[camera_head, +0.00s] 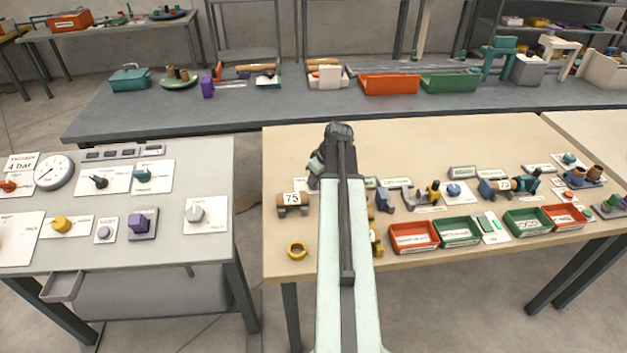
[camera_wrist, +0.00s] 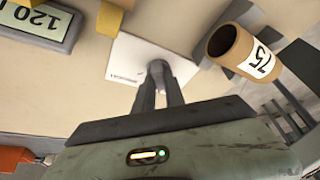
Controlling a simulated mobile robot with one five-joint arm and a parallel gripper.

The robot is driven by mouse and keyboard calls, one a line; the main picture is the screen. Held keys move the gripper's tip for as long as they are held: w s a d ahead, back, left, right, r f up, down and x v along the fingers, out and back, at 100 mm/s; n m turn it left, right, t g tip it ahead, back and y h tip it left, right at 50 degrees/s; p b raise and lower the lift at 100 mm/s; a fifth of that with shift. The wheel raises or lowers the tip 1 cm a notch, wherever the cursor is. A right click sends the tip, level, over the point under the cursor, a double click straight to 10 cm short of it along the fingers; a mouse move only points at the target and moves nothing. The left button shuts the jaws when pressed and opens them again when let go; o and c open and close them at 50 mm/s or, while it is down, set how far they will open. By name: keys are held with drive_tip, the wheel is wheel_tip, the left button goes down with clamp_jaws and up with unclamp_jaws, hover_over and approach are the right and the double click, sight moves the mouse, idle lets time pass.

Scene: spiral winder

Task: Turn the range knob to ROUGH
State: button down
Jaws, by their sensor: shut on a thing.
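The knob (camera_wrist: 158,67) is small and grey and sits on a white plate (camera_wrist: 127,57) in the wrist view. My gripper (camera_wrist: 159,74) is shut on this knob, with one dark finger on each side of it. The fingers hide much of the knob, so I cannot tell which way it points. Small print shows on the plate near its lower left edge, too small to read. In the head view my arm reaches over the beige table (camera_head: 420,145) and hides the knob.
A brown tube marked 75 (camera_wrist: 234,46) lies close to the right of my fingers in the wrist view. A display reading 120 (camera_wrist: 42,22) and a yellow block (camera_wrist: 110,18) are on the left.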

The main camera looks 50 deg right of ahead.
drive_tip(key=m, duration=0.1)
drive_tip(key=m+h, duration=0.1)
drive_tip(key=m, duration=0.2)
drive_tip(key=shift+a+h, duration=0.25)
drive_tip(key=shift+h, duration=0.05)
drive_tip(key=m+g+h, duration=0.1)
drive_tip(key=m, duration=0.3)
drive_tip(key=shift+w+m, duration=0.1)
drive_tip(key=shift+m, duration=0.3)
drive_tip(key=m, duration=0.2)
drive_tip(key=m+g+h, duration=0.1)
drive_tip(key=m, duration=0.1)
drive_tip(key=shift+w+a+g, duration=0.1)
drive_tip(key=shift+w+g, duration=0.05)
drive_tip(key=shift+g, duration=0.15)
drive_tip(key=shift+m+g+h, duration=0.4)
drive_tip(key=shift+m+g, duration=0.3)
drive_tip(key=shift+m, duration=1.3)
drive_tip(key=c, duration=1.4)
unclamp_jaws()
drive_tip(key=shift+r, duration=0.1)
